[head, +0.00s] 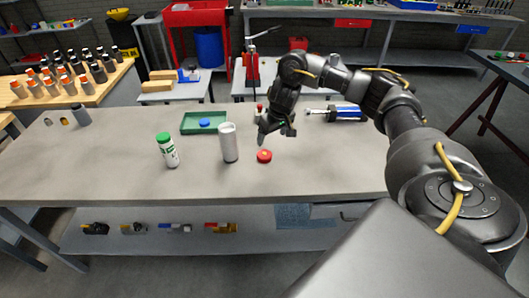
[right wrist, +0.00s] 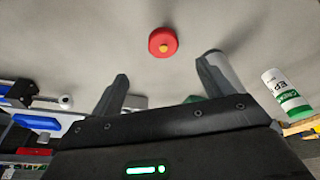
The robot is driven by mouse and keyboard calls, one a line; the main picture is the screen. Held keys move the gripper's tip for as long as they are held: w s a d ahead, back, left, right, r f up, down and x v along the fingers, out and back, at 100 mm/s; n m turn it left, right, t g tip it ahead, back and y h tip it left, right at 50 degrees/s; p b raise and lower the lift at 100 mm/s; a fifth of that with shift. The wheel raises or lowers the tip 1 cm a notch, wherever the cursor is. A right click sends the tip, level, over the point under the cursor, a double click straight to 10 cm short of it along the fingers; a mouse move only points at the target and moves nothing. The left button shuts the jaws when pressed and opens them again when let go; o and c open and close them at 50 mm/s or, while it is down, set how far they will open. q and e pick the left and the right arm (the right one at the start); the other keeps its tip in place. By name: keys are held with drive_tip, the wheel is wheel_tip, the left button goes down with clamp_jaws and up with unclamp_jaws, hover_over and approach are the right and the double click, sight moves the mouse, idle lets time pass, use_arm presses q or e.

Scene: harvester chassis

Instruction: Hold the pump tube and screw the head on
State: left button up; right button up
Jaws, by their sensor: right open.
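The pump tube (head: 228,143), a pale grey cylinder, stands upright on the workbench in the head view. In the right wrist view the tube (right wrist: 226,70) is partly hidden behind one finger. The red round pump head (head: 264,156) lies on the bench to the right of the tube, apart from it. In the right wrist view the head (right wrist: 163,42) shows a small yellow centre. My right gripper (head: 276,139) is open and empty above the bench, just behind the red head; its fingers (right wrist: 160,76) also show in the right wrist view. My left gripper is not in view.
A white bottle with a green cap (head: 167,150) stands left of the tube. A green tray (head: 188,127) holding a blue round piece lies behind. A blue-and-silver tool (head: 345,113) lies at the back right. The bench front (head: 320,180) is clear.

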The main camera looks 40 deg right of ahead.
drive_tip(key=shift+f, duration=0.1)
drive_tip(key=b, duration=0.2)
hover_over(264, 153)
drive_tip(key=s, duration=0.2)
drive_tip(key=shift+s+d+f, duration=0.1)
drive_tip(key=shift+d+f, duration=0.05)
drive_tip(key=shift+f, duration=1.2)
drive_tip(key=shift+s+d+f, duration=0.1)
drive_tip(key=shift+f, duration=1.2)
drive_tip(key=shift+f, duration=0.1)
drive_tip(key=x, duration=0.2)
drive_tip(key=b+x, duration=0.1)
drive_tip(key=x, duration=0.2)
drive_tip(key=shift+w+a, duration=0.2)
drive_tip(key=shift+w, duration=0.15)
drive_tip(key=c, duration=1.1)
